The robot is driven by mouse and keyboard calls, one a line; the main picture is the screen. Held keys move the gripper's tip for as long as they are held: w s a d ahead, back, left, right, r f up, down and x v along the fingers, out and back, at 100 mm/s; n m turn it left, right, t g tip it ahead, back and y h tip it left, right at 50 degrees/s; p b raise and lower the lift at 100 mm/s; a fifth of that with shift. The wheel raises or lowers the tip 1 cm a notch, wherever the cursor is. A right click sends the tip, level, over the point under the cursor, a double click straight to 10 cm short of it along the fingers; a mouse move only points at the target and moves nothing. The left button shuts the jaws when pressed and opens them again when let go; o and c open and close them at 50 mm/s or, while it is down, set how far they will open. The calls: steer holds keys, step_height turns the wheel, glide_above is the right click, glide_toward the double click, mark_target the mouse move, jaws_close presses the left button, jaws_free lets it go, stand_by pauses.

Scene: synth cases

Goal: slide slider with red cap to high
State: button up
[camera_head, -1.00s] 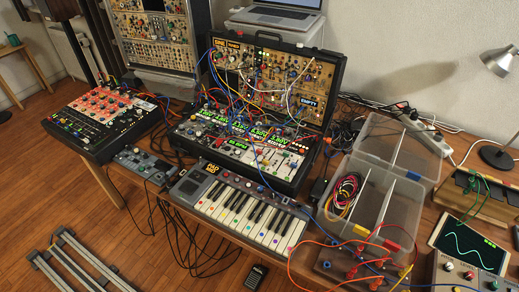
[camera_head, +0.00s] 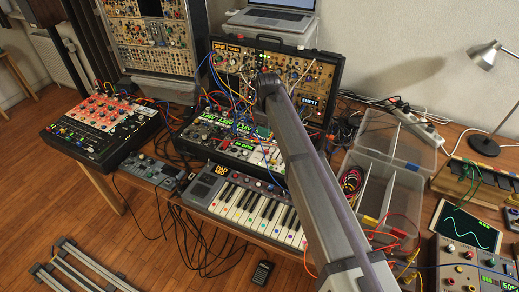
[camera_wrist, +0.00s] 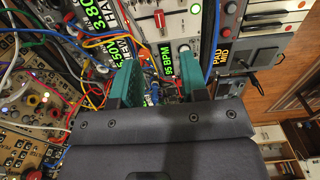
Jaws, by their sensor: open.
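The synth case (camera_head: 222,160) stands open at the middle of the table, with patch cables over its lower panel.
Cables (camera_wrist: 100,42) cross the panel left of my fingers. A keyboard (camera_head: 250,208) lies in front of the case, and clear plastic boxes (camera_head: 428,158) stand to the right. A laptop (camera_head: 275,20) sits behind the case, and a red-and-black mixer (camera_head: 88,138) stands left.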

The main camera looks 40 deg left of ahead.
mark_target(266, 150)
step_height(266, 150, down, 11)
steer(key=b, duration=1)
steer(key=shift+r, duration=0.2)
jaws_close()
